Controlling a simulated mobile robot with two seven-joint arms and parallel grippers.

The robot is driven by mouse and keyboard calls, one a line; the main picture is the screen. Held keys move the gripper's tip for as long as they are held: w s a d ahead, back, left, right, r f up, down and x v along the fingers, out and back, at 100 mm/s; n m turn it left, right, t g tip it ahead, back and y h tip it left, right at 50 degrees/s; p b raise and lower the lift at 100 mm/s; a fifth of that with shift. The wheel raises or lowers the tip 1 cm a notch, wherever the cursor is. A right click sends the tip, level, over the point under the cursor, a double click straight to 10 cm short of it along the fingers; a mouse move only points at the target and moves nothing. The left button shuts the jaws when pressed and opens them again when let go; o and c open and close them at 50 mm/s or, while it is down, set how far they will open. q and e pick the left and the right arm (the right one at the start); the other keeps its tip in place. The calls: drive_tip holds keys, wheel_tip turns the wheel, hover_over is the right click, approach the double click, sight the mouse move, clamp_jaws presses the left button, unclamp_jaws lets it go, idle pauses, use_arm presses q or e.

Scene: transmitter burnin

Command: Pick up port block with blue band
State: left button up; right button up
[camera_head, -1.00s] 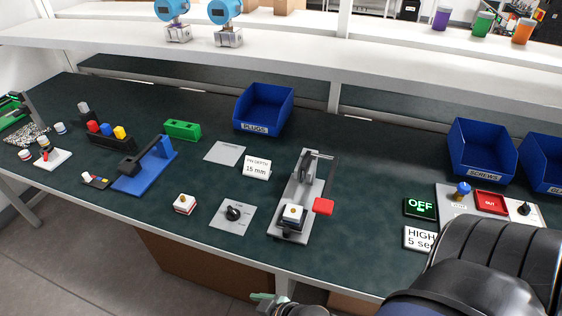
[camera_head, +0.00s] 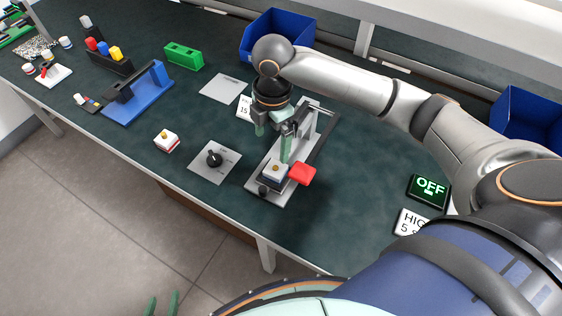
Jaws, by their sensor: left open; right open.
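The port block with the blue band (camera_head: 275,174) is a small pale block with a brass-coloured top fitting. It sits upright on the near end of the grey clamp fixture (camera_head: 262,189), beside the red handle (camera_head: 302,173). My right gripper (camera_head: 272,140) points down with green fingertips apart, just behind and above that block. One finger looks close to the block's far side; I cannot tell whether it touches. My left gripper (camera_head: 162,305) shows only its green fingertips at the bottom edge, open and empty, off the table's front.
A similar block with a red band (camera_head: 166,141) stands left of a knob plate (camera_head: 214,161). A blue press stand (camera_head: 140,97) and green block (camera_head: 184,56) are further left.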

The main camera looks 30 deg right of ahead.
sight(275, 167)
drive_tip(key=f, duration=1.1)
drive_tip(key=shift+d+f, duration=0.25)
drive_tip(key=shift+d, duration=0.15)
drive_tip(key=shift+w, duration=0.1)
clamp_jaws()
idle(0.4)
